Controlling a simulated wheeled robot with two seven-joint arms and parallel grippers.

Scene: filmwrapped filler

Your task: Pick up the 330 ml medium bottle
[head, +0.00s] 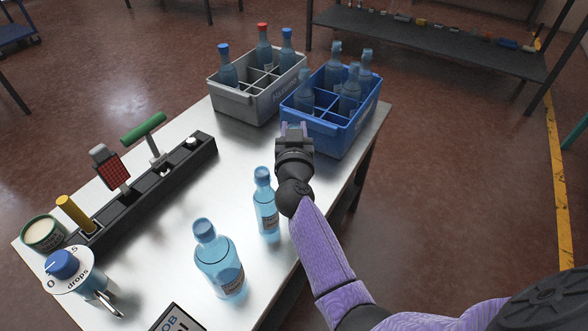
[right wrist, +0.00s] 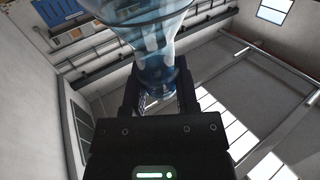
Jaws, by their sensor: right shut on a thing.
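My right gripper (head: 293,130) is at the near left corner of the blue crate in the head view. In the right wrist view the gripper (right wrist: 160,100) is shut on the narrow neck of a clear blue bottle (right wrist: 152,35), whose body widens away from the jaws. In the head view I cannot clearly separate the held bottle from those at the crate. A slim blue-capped bottle (head: 265,204) and a wider blue-capped bottle (head: 219,262) stand upright on the table. I cannot read their volumes. My left gripper is not in view.
The blue crate (head: 325,122) holds several bottles. A grey crate (head: 240,100) beside it holds several too, with blue and red caps. A black tool rack (head: 150,192), a green-rimmed tub (head: 43,233) and a drops dispenser (head: 68,268) are on the left. The table centre (head: 220,178) is clear.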

